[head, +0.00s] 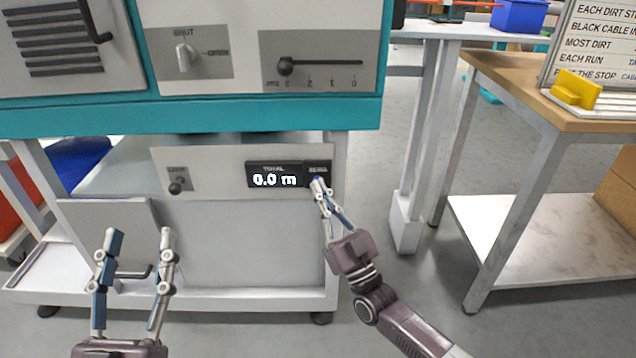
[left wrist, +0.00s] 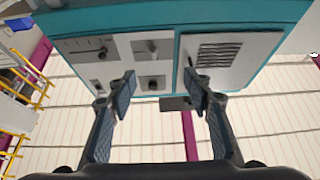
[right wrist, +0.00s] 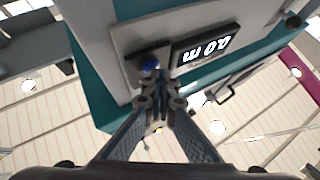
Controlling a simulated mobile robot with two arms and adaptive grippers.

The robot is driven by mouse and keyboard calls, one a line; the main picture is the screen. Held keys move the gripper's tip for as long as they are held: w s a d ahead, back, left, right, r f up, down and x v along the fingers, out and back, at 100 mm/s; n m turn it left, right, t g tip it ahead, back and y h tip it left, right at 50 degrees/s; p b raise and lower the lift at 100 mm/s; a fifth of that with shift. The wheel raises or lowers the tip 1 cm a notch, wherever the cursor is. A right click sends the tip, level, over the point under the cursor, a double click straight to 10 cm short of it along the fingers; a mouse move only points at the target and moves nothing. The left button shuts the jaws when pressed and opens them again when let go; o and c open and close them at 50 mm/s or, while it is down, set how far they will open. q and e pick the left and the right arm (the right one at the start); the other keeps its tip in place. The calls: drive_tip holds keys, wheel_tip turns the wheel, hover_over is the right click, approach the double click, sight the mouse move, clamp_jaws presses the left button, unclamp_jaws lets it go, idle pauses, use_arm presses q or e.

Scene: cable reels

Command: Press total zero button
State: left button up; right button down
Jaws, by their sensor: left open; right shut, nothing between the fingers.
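The total display (head: 274,180) on the lower white panel reads "0.0 m", and it also shows in the right wrist view (right wrist: 208,46). A small labelled dark plate (head: 318,168) sits at its right end. The blue button (right wrist: 150,65) on that plate shows just beyond my right fingertips in the right wrist view. My right gripper (head: 319,183) is shut and empty, its tips at the button and partly covering it in the head view. I cannot tell whether they touch it. My left gripper (head: 141,240) is open and empty in front of the machine's lower left.
A dark knob (head: 177,187) sits left of the display. Above are a selector switch (head: 184,57) and a slider (head: 285,66). A wooden-topped table (head: 530,95) with a sign (head: 605,45) and a yellow block (head: 576,90) stands at the right. Floor between is clear.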

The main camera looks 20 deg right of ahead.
use_arm(q)
drive_tip(key=shift+w+a+f+g+y+p, duration=0.1)
drive_tip(key=shift+w+f+g+y+p, duration=0.25)
drive_tip(key=shift+f, duration=0.6)
drive_tip(key=shift+w+f+g, duration=0.25)
drive_tip(key=shift+f+g, duration=0.35)
drive_tip(key=shift+f, duration=0.3)
drive_tip(key=shift+w+a+f+g+y+p, duration=0.1)
drive_tip(key=shift+w+f+g+y+p, duration=0.25)
drive_tip(key=shift+f, duration=0.6)
use_arm(e)
drive_tip(key=shift+s+a, duration=0.25)
drive_tip(key=shift+s, duration=0.55)
use_arm(q)
drive_tip(key=s+a+f+g+y+p, duration=0.2)
drive_tip(key=f+g, duration=0.5)
drive_tip(key=f, duration=0.7)
drive_tip(key=shift+s+a+n+g, duration=0.25)
drive_tip(key=shift+s+n+g, duration=0.05)
drive_tip(key=shift+s, duration=0.25)
use_arm(e)
drive_tip(key=shift+s+a, duration=0.25)
drive_tip(key=shift+s, duration=0.55)
drive_tip(key=shift+s+a, duration=0.2)
drive_tip(key=shift+s, duration=0.6)
drive_tip(key=shift+s+a, duration=0.25)
drive_tip(key=shift+s, duration=0.55)
